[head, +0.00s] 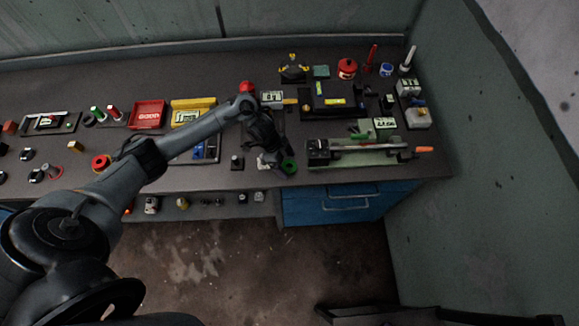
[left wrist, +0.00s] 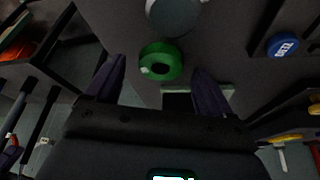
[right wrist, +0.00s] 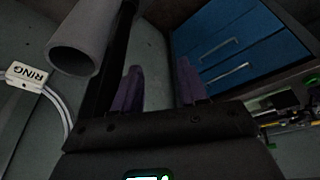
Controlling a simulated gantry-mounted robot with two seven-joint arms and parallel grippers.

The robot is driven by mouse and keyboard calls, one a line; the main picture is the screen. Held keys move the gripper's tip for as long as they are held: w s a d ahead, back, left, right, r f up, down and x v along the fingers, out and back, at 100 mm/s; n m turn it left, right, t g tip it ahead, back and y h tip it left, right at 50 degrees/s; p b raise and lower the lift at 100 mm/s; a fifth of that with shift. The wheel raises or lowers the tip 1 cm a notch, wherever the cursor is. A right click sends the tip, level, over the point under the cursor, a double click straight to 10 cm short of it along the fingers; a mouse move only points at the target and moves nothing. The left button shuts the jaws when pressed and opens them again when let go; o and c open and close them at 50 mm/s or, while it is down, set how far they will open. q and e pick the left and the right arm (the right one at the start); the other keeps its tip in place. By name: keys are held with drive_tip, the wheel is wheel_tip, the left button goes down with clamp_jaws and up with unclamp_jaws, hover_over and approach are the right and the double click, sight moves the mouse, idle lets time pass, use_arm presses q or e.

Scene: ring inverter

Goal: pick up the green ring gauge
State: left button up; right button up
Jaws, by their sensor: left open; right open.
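The green ring gauge (head: 290,166) lies near the front edge of the dark bench, right beside my left gripper (head: 276,158) in the head view. In the left wrist view the green ring gauge (left wrist: 160,50) shows its dark hole, just ahead of the fingertips and between their lines. My left gripper (left wrist: 157,78) is open, with one dark purple finger on each side and nothing between them. I cannot tell how far the fingertips are above the bench. My right gripper (right wrist: 158,78) is open and empty in the right wrist view, away from the bench top.
A grey round piece (left wrist: 175,14) is close behind the ring. A blue round piece (left wrist: 282,45) lies to its right. A measuring bench with an orange handle (head: 424,149) is right of the ring. A small dark block (head: 237,162) stands left. Blue drawers (head: 345,204) are below.

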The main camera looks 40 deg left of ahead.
use_arm(q)
drive_tip(key=shift+w+d+f, duration=0.1)
drive_tip(key=shift+d+f, duration=0.1)
drive_tip(key=shift+f, duration=0.35)
drive_tip(key=shift+c, duration=0.3)
drive_tip(key=c, duration=1.2)
drive_tip(key=shift+r, duration=0.15)
